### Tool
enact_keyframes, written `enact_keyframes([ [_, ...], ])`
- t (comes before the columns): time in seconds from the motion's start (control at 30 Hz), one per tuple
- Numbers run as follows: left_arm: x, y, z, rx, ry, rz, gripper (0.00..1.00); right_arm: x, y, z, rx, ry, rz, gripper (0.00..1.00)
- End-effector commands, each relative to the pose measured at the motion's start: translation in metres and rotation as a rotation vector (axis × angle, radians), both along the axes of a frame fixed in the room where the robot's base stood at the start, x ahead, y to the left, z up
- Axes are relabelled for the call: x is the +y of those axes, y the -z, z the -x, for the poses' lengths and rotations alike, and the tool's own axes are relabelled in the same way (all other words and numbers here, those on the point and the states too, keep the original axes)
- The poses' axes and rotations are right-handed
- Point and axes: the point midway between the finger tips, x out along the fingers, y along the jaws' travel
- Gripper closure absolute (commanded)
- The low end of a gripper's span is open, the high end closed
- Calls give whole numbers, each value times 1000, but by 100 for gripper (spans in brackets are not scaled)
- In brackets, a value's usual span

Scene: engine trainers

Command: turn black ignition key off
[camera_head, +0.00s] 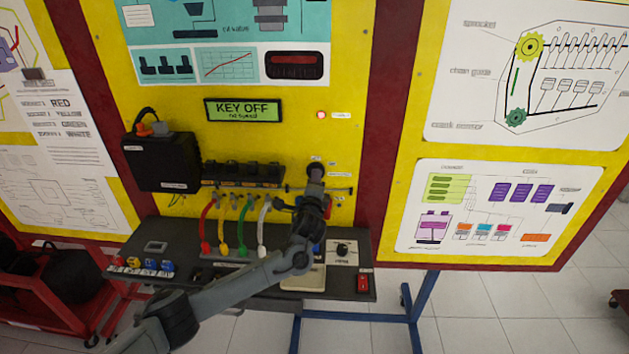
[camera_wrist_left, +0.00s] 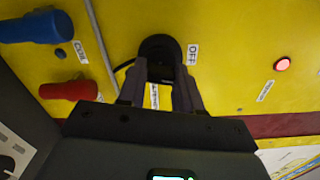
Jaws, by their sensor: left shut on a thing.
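The black ignition key (camera_wrist_left: 160,48) is on the yellow panel, at the top centre of the left wrist view, with an OFF label to its right. My left gripper (camera_head: 316,172) reaches up to it in the head view and covers most of it. In the left wrist view the two fingers of my left gripper (camera_wrist_left: 160,82) stand on either side of the key and are shut on it. The key's exact angle is hard to see. The display (camera_head: 244,110) above reads KEY OFF. My right gripper is not in view.
A small red light (camera_head: 320,115) is above the key. A blue knob (camera_wrist_left: 38,27) and a red knob (camera_wrist_left: 68,90) are left of it in the wrist view. Coloured cables (camera_head: 224,235) and a black box (camera_head: 162,163) are left of my arm. A black shelf (camera_head: 185,230) juts out below.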

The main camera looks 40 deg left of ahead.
Motion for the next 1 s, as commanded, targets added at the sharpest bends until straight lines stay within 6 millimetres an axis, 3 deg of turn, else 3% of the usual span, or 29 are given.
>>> enact_keyframes([
  [0.4,0,0,0,-111,0,170,96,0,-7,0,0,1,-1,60],
  [0.97,0,0,0,-128,-1,195,96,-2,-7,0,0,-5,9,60],
  [1.0,0,0,0,-128,-1,195,61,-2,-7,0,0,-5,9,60],
])
